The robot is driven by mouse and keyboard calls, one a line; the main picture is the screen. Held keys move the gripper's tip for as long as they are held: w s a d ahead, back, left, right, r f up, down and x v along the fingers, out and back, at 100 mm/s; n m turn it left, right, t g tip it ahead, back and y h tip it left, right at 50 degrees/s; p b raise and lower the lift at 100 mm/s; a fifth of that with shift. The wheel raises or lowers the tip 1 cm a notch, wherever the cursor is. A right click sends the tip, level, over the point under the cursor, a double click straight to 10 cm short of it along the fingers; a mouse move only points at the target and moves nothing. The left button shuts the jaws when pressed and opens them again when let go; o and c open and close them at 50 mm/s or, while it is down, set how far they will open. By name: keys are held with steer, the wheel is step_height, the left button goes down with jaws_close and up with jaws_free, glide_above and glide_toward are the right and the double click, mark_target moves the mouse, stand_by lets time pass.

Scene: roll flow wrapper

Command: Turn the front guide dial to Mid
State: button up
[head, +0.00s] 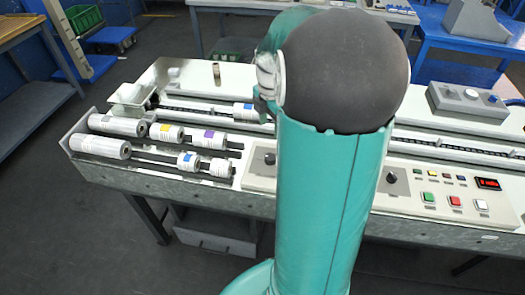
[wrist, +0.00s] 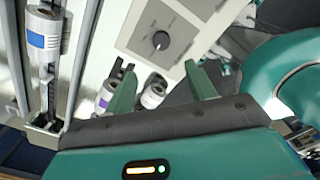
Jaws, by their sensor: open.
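A dark round dial (wrist: 160,40) sits on a pale panel in the wrist view, with small printed marks around it too small to read. It appears to be the left dial (head: 270,158) in the head view, beside the rolls. A second dark dial (head: 392,177) is right of my arm. I cannot read which one is the front guide dial, nor its setting. My gripper (wrist: 160,72) is open, its two green fingers apart, with the dial beyond the fingertips and between them in the picture. No contact shows. In the head view my arm hides the gripper.
Label rolls (head: 209,140) lie on rods left of the panel, with some close to the fingers in the wrist view (wrist: 153,92). Green, red and white buttons (head: 455,201) and a red display (head: 488,183) are at the right. A grey box with a knob (head: 468,100) stands behind.

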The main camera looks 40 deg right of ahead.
mark_target(270, 157)
step_height(270, 157, down, 13)
steer(key=shift+s+f, duration=0.1)
steer(key=shift+s, duration=0.05)
stand_by(0.4)
steer(key=c, duration=1)
